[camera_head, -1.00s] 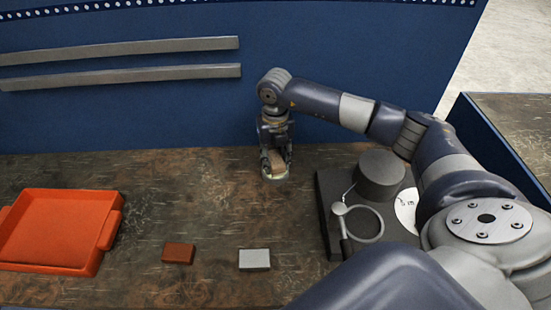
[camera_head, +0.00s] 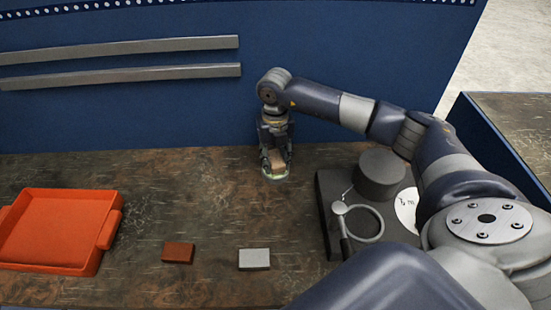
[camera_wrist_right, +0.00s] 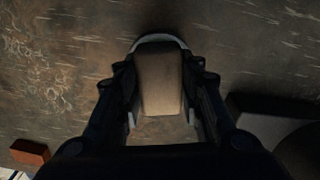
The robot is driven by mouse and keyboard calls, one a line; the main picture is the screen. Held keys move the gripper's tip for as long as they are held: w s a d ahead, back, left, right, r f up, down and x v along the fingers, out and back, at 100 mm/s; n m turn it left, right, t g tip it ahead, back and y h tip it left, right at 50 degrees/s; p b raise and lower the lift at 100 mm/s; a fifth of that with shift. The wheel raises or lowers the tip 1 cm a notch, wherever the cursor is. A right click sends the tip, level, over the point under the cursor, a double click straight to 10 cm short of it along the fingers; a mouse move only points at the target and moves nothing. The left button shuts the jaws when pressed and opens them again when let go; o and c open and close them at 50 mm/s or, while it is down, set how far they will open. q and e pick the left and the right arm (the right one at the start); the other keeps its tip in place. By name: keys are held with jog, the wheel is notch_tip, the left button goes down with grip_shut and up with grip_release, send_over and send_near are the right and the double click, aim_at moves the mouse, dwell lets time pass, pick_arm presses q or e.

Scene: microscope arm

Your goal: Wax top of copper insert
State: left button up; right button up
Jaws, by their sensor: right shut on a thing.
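My right gripper (camera_head: 275,155) is shut on a tan-brown block (camera_wrist_right: 161,82), held between its two fingers near the back of the bench. A pale round rim or dish (camera_head: 275,178) shows just beneath the block; it also shows around the block's far end in the wrist view (camera_wrist_right: 160,39). I cannot tell whether the block touches it. No copper insert can be clearly identified; the gripper and block hide part of the spot below. A reddish-brown block (camera_head: 178,253) and a light grey block (camera_head: 254,259) lie on the bench. My left gripper is not in view.
An orange tray (camera_head: 50,230) stands at the left. A dark machine (camera_head: 333,215) with a cylinder (camera_head: 379,172), ring arm (camera_head: 367,238) and white disc (camera_head: 407,212) stands right of the gripper. A blue wall (camera_head: 140,115) stands behind. The middle bench is mostly clear.

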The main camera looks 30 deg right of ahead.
aim_at(275, 157)
jog(key=shift+r+p, duration=2.3)
jog(key=shift+r, duration=1.2)
